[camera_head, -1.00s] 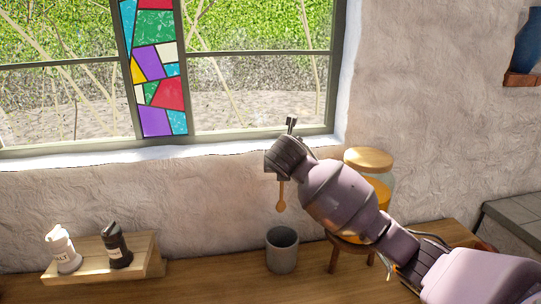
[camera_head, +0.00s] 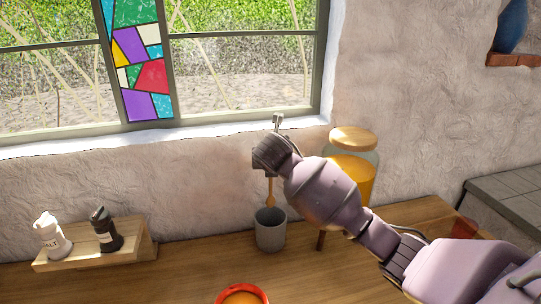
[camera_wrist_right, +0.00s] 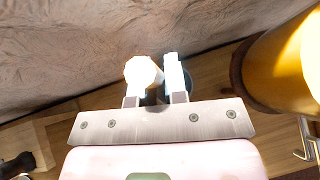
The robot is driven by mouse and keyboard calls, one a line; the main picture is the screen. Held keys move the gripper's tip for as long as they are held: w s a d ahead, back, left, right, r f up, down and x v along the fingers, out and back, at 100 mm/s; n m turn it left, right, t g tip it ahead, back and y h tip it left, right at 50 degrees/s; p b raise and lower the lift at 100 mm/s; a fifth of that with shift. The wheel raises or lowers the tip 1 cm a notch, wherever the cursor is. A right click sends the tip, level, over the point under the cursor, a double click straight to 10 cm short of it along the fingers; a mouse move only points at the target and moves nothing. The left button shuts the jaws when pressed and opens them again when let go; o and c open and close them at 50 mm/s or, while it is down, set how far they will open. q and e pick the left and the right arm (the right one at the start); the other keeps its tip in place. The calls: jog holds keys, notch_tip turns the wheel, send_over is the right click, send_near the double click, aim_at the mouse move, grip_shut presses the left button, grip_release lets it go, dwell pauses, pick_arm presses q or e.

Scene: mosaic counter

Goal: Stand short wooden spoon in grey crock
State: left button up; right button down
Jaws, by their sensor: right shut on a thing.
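The short wooden spoon (camera_head: 270,192) hangs upright from my right gripper (camera_head: 270,172), bowl end down. My right gripper is shut on its upper part. The grey crock (camera_head: 271,236) stands upright on the wooden counter, directly below the spoon in the head view. The spoon's lower end shows just at the crock's far rim; I cannot tell whether it is inside the opening. In the right wrist view, the fingers (camera_wrist_right: 156,98) are close together beside a pale, overexposed shape, and part of the crock's rim (camera_wrist_right: 192,84) shows behind them. My left gripper is not in view.
A lidded jar with orange contents (camera_head: 350,172) stands right of the crock, behind my right arm. A wooden rack (camera_head: 140,250) with two shakers is at left. A red-rimmed bowl (camera_head: 242,290) is at the front. Counter (camera_head: 190,262) between rack and crock is clear.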

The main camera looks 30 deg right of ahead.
aim_at(271, 190)
jog(key=shift+f, duration=5)
jog(key=c, duration=1.1)
grip_release()
jog(key=v, duration=1)
jog(key=shift+s+a+r+b, duration=0.15)
jog(key=shift+s+r+b, duration=0.15)
jog(key=shift+b, duration=0.1)
jog(key=shift+f, duration=0.1)
